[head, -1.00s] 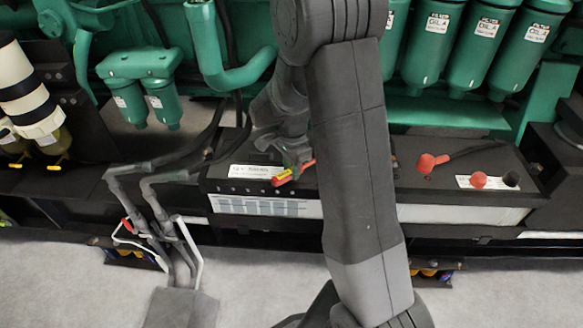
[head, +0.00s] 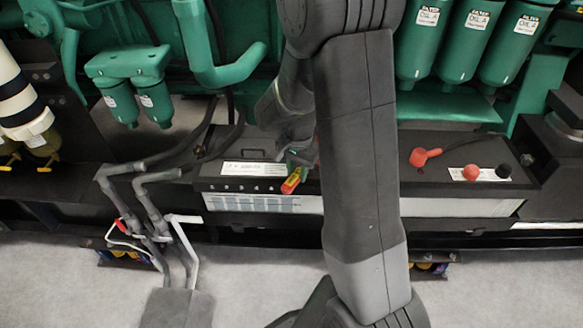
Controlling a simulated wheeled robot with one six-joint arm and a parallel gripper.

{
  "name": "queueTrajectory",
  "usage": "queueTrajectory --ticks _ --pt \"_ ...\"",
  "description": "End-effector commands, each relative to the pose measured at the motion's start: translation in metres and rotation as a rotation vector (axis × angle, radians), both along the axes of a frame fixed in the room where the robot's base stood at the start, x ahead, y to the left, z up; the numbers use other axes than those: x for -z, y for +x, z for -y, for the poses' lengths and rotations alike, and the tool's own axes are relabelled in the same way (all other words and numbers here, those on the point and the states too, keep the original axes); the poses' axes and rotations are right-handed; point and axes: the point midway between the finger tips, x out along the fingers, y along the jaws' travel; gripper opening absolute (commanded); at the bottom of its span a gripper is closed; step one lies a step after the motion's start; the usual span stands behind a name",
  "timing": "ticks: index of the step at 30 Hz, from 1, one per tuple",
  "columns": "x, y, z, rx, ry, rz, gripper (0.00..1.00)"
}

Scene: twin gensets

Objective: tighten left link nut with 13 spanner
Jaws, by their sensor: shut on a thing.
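My gripper (head: 301,158) is shut on a spanner with a red and yellow handle (head: 292,181), over the left part of the black battery case (head: 225,184). The handle's end points down and to the left, near the case's front edge. The spanner's jaw is hidden by my gripper and arm. I cannot make out the left link nut; my arm covers the middle of the case top. I cannot tell whether the spanner touches anything.
A red-capped terminal (head: 418,157) with a black cable, a red cap (head: 471,173) and a black cap (head: 503,171) are on the right of the case. Grey pipes (head: 153,205) stand at the left front. Grey floor (head: 60,280) lies in front.

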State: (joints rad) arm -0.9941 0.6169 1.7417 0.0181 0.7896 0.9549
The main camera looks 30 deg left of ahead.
Motion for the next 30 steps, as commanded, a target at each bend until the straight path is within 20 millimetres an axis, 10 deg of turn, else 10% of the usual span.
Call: queueTrajectory --ticks 30 --pt "0.000 0.023 0.073 -0.572 -0.001 0.000 0.00"
